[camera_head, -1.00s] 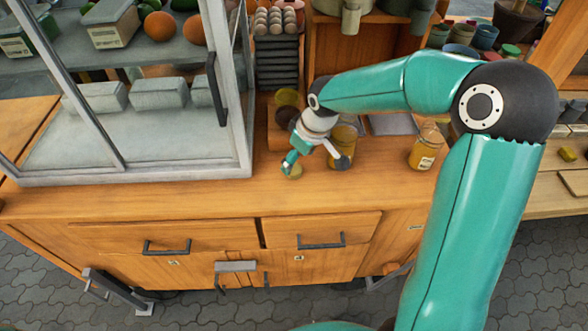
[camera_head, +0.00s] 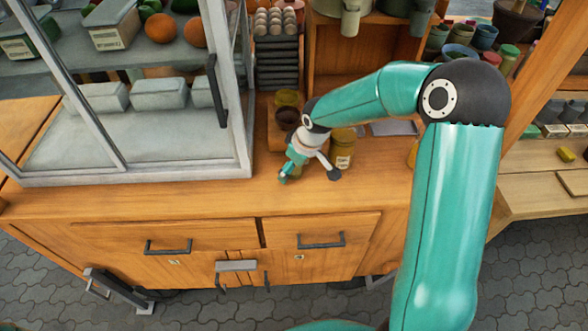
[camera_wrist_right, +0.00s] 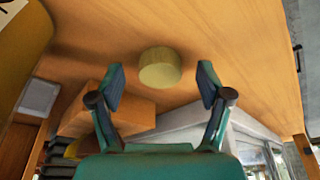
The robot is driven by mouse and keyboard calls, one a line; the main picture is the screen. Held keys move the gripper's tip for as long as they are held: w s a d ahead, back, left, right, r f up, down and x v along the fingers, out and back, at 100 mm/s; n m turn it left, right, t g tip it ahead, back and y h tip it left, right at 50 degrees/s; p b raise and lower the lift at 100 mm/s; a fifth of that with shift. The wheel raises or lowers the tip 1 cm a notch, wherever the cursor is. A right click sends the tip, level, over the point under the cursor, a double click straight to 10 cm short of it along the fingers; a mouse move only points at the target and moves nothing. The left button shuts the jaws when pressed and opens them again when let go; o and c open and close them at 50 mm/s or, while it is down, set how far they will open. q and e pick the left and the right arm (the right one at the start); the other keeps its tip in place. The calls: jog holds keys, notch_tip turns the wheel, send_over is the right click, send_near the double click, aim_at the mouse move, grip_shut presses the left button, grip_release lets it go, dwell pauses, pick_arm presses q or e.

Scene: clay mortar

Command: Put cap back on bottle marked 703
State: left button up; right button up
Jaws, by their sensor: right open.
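A round yellowish cap (camera_wrist_right: 160,68) lies on the wooden counter in the right wrist view. My right gripper (camera_head: 309,177) is open and low over the counter, its fingers spread either side of the cap in the wrist view, with no contact visible. The gripper hides most of the cap in the head view. A yellow labelled bottle (camera_head: 342,150) stands just behind the gripper; a yellow container also fills the wrist view's upper left (camera_wrist_right: 20,52). Another yellow bottle (camera_head: 412,153) is mostly hidden behind my right arm. The label numbers are unreadable. My left gripper is out of view.
A glass display case (camera_head: 140,176) stands on the left of the counter. A wooden box (camera_head: 276,135) with a dark bowl (camera_head: 288,116) stands behind the gripper. The counter front (camera_head: 230,195) is clear.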

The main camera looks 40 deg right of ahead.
jog(key=c, duration=0.8)
notch_tip(320, 180, up, 20)
dwell(0.4)
